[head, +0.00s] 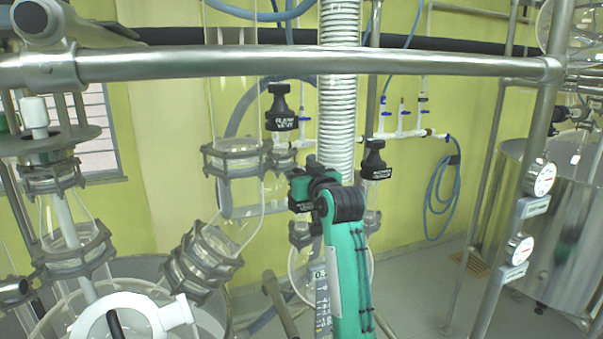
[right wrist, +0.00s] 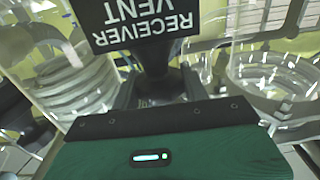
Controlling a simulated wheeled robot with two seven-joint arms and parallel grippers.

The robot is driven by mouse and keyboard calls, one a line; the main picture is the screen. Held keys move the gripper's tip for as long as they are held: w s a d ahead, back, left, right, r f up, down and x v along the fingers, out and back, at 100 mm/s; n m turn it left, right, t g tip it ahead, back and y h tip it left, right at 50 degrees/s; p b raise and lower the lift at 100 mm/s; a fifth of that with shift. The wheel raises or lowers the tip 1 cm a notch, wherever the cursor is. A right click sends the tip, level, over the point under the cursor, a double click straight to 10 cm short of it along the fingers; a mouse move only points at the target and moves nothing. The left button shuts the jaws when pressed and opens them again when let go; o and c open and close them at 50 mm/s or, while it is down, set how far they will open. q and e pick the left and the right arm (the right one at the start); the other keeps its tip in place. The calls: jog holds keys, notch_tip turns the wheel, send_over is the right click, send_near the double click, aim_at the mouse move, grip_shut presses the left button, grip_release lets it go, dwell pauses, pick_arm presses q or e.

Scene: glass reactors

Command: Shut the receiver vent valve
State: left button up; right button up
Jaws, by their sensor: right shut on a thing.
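In the right wrist view a black plate lettered RECEIVER VENT (right wrist: 140,22) hangs upside down at the top of the picture, close to the camera. It belongs to the receiver vent valve, whose dark handle (right wrist: 158,62) lies just below the plate in the picture. My right gripper (right wrist: 160,88) is shut on this handle; the green gripper body fills the bottom. In the head view my right gripper (head: 304,187) is at the middle, beside the white corrugated hose, and hides what it holds. My left gripper is not in view.
In the head view two black-capped valves with black labels stand nearby: one (head: 281,118) above left, one (head: 375,160) close right of my arm. Glass flanges (head: 236,158) stand left. A steel rail (head: 300,64) crosses above. Gauges (head: 540,178) are at right.

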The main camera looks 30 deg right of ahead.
jog(key=m+h, duration=0.1)
jog(key=h, duration=0.1)
jog(key=shift+m+g+h+p, duration=0.3)
jog(key=shift+m+h+p, duration=0.1)
jog(key=shift+a+m+g+h, duration=0.1)
jog(key=shift+m+g+h, duration=0.9)
jog(key=shift+m+h, duration=0.65)
jog(key=shift+f+m+g+h+b, duration=0.2)
jog(key=shift+m+g+h+b, duration=1.2)
jog(key=shift+h, duration=0.55)
jog(key=shift+r+g+h, duration=0.1)
jog(key=shift+g+h, duration=0.2)
jog(key=shift+g, duration=0.1)
jog(key=o, duration=0.8)
jog(key=shift+c, duration=0.2)
jog(key=shift+r, duration=0.1)
